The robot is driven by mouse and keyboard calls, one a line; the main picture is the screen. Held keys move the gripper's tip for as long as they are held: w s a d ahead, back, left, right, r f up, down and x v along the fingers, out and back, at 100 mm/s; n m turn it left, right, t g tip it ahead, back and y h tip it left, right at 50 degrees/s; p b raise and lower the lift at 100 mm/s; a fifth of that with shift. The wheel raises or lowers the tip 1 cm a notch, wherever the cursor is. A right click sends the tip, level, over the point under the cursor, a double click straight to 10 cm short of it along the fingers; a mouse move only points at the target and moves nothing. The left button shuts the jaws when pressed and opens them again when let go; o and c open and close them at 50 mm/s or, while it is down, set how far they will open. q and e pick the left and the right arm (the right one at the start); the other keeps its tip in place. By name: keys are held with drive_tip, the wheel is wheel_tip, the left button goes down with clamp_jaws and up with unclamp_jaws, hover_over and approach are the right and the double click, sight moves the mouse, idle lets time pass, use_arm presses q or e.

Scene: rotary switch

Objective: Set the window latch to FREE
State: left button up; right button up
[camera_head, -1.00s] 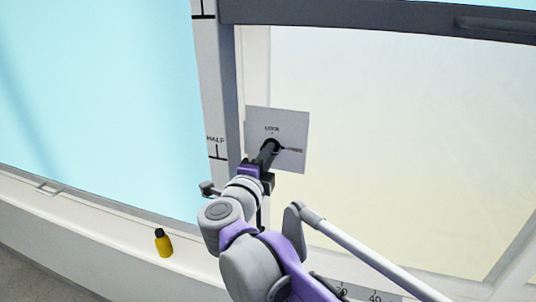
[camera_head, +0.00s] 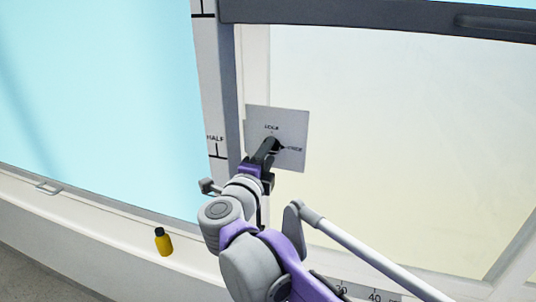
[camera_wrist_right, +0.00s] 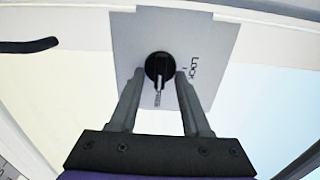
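The window latch is a round black knob (camera_wrist_right: 159,66) on a square grey plate (camera_head: 293,128) fixed to the window frame. LOCK is printed above the knob in the head view, FREE to its right. In the right wrist view the knob's pointer, with a white line, points down to the FREE label (camera_wrist_right: 157,98). My right gripper (camera_wrist_right: 160,74) is open, one finger on each side of the knob, with gaps showing between. In the head view my right gripper (camera_head: 268,147) covers most of the knob. My left gripper is out of view.
A yellow bottle with a black cap (camera_head: 163,241) stands on the white sill at lower left. A dark rail (camera_head: 380,18) runs above the plate. A vertical strip marked HALF (camera_head: 215,139) is left of it. The pane right of the plate is clear.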

drive_tip(key=b+v, duration=0.1)
drive_tip(key=v, duration=0.9)
drive_tip(key=shift+s+a+b, duration=0.15)
drive_tip(key=shift+s+b, duration=0.15)
drive_tip(key=shift+s, duration=0.1)
